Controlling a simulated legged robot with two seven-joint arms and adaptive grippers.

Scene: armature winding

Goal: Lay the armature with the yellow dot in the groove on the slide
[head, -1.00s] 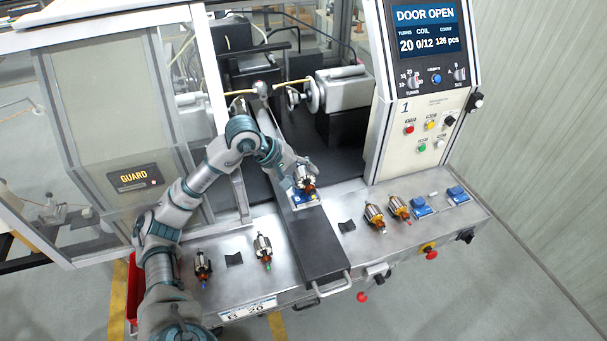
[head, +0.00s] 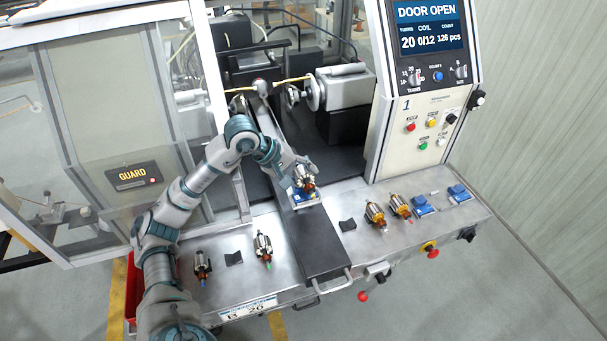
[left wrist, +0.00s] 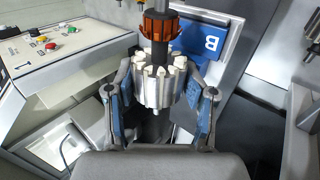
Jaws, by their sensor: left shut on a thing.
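My left gripper (head: 296,170) is shut on an armature (head: 306,178) above the slide (head: 318,250). In the left wrist view the blue-padded fingers (left wrist: 158,108) stand on both sides of its pale toothed core (left wrist: 155,85), with the copper-orange commutator (left wrist: 158,27) toward the top. I cannot make out a yellow dot on it. A blue block (head: 304,199) on the slide is just below the armature; in the left wrist view the blue block (left wrist: 205,40) with a letter B is behind it. I cannot tell whether they touch. My right gripper is out of view.
On the bench, a blue-tipped armature (head: 202,264) and a green-tipped armature (head: 263,246) lie left of the slide. Two more armatures (head: 376,214) (head: 401,206) and blue blocks (head: 422,205) (head: 457,193) are to the right. The guard (head: 120,130) stands at left.

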